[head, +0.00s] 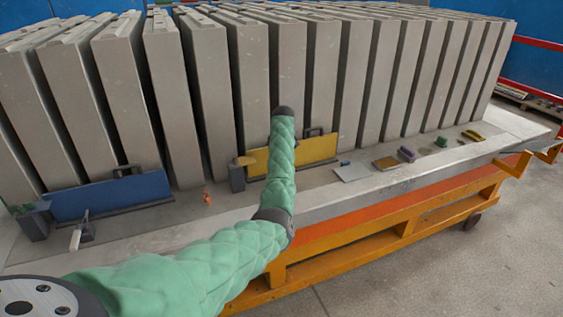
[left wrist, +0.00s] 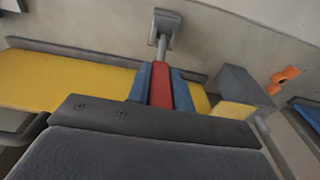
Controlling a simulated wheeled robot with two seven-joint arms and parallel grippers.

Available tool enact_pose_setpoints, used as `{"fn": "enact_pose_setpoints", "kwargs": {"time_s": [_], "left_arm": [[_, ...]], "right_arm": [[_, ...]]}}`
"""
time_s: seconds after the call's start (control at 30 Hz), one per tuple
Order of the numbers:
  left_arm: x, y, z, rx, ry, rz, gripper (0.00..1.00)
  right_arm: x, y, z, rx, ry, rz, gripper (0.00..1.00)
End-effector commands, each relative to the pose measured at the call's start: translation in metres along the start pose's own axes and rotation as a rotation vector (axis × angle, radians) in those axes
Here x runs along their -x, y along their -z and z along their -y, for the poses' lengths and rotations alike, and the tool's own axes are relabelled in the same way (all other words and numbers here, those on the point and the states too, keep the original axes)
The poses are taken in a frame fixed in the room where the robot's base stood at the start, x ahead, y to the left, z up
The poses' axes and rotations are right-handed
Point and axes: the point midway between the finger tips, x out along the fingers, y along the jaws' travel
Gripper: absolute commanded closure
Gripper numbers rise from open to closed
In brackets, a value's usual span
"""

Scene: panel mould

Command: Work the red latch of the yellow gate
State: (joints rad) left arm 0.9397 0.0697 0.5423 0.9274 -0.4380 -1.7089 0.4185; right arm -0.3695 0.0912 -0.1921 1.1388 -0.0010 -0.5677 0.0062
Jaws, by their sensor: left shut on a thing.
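The yellow gate (head: 318,147) stands upright at the foot of the grey panels in the head view, partly hidden by my left arm. It also shows in the left wrist view (left wrist: 60,80). The red latch (left wrist: 161,84) is a short red handle on a grey stem with a grey plate (left wrist: 167,22) at its far end. My left gripper (left wrist: 160,88) has blue fingers on both sides of the red handle and is shut on it. In the head view my arm hides the latch and these fingers. My right gripper is not in view.
A grey block (left wrist: 245,84) stands beside the gate, and an orange piece (left wrist: 286,79) lies past it. A blue gate (head: 110,196) with its own latch (head: 78,235) is at left. Several small items, including a purple one (head: 406,154), lie on the ledge at right.

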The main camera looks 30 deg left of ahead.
Motion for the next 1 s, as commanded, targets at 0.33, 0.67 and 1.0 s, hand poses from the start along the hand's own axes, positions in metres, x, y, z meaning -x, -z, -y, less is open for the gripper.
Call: {"fn": "enact_pose_setpoints", "kwargs": {"time_s": [0.33, 0.67, 1.0], "left_arm": [[-0.004, 0.016, -0.002, 0.001, -0.001, 0.134, 1.0], [-0.007, 0.02, -0.002, 0.001, 0.0, 0.186, 1.0], [-0.007, 0.021, -0.002, 0.001, 0.0, 0.191, 1.0]], "right_arm": [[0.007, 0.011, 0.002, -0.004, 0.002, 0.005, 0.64], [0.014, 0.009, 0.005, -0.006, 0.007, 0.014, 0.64], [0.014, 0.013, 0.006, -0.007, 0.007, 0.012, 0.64]]}}
